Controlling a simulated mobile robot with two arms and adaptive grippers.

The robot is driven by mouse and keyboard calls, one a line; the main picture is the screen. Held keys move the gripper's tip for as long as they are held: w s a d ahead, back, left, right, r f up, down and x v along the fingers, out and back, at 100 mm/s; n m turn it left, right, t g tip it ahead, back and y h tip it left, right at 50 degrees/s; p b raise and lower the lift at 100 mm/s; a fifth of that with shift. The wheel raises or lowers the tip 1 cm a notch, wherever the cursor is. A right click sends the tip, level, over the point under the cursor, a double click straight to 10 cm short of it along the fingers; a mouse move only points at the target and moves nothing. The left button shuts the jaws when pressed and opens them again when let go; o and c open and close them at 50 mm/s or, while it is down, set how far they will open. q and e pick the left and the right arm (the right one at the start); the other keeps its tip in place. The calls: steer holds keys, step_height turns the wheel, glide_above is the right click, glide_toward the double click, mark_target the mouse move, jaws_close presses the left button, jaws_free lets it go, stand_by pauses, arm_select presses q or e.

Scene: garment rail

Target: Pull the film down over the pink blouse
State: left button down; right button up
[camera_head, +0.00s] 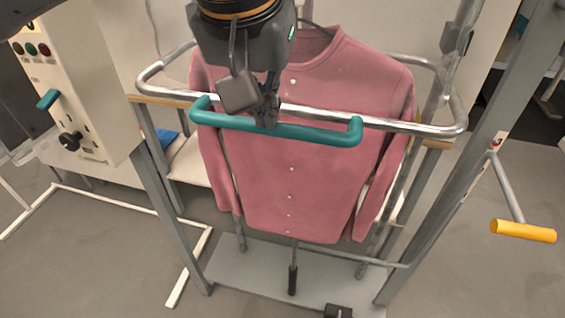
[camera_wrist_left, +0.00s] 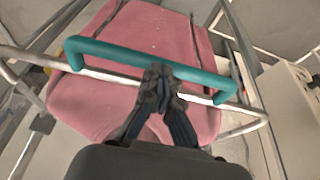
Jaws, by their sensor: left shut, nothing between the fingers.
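The pink blouse (camera_head: 295,180) hangs upright, its buttoned front facing me; it also shows in the left wrist view (camera_wrist_left: 130,100). A chrome frame (camera_head: 405,126) runs around the blouse at chest height. A teal handle bar (camera_head: 315,133) is fixed to the frame's front; it also shows in the left wrist view (camera_wrist_left: 105,52). My left gripper (camera_head: 268,118) is shut, its fingertips (camera_wrist_left: 158,76) right at the middle of the teal bar, with nothing held between them. Whether they touch the bar I cannot tell. I cannot make out any film. My right gripper is out of view.
Grey uprights (camera_head: 475,170) stand on both sides of the blouse. A yellow handle (camera_head: 523,231) sticks out at the right. A white control cabinet (camera_head: 75,90) with buttons and a black knob stands at the left. A grey base plate (camera_head: 260,270) lies below.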

arm_select(q)
step_height(320, 180, down, 12)
steer(key=b, duration=0.8)
steer(key=shift+f, duration=0.25)
